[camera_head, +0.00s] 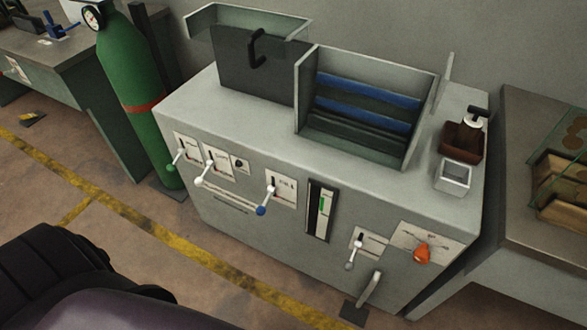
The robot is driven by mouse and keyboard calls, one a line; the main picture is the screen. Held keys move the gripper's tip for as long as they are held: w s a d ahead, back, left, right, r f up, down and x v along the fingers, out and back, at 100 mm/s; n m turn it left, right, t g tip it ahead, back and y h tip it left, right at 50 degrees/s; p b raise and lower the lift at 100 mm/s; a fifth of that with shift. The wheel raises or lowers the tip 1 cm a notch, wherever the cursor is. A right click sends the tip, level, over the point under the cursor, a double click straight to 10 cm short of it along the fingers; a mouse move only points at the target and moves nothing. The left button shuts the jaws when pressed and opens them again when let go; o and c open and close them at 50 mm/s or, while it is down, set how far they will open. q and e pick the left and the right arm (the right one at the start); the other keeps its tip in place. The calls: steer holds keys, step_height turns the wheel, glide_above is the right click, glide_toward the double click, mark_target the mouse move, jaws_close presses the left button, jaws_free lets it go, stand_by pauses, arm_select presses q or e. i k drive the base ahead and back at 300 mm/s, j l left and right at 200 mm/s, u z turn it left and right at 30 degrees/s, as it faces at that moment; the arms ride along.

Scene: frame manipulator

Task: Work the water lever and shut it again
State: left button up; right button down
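A grey machine cabinet (255,120) stands in the middle, with several levers on its front. One lever has a blue knob (261,211) and sticks out and down from a white label plate (283,190). To its left are a lever with a green knob (172,167) and one with a white knob (200,182). The labels are too small to read, so I cannot confirm which lever is for water. Neither of my grippers is in view.
A green gas cylinder (132,85) stands left of the cabinet. An orange knob (422,253) and a grey pedal-like bar (370,290) are at the cabinet's right front. Benches flank both sides. The floor in front, with its yellow line (150,237), is largely clear.

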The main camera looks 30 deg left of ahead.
mark_target(260, 211)
steer(key=k+j+u, duration=0.15)
steer(key=u, duration=0.85)
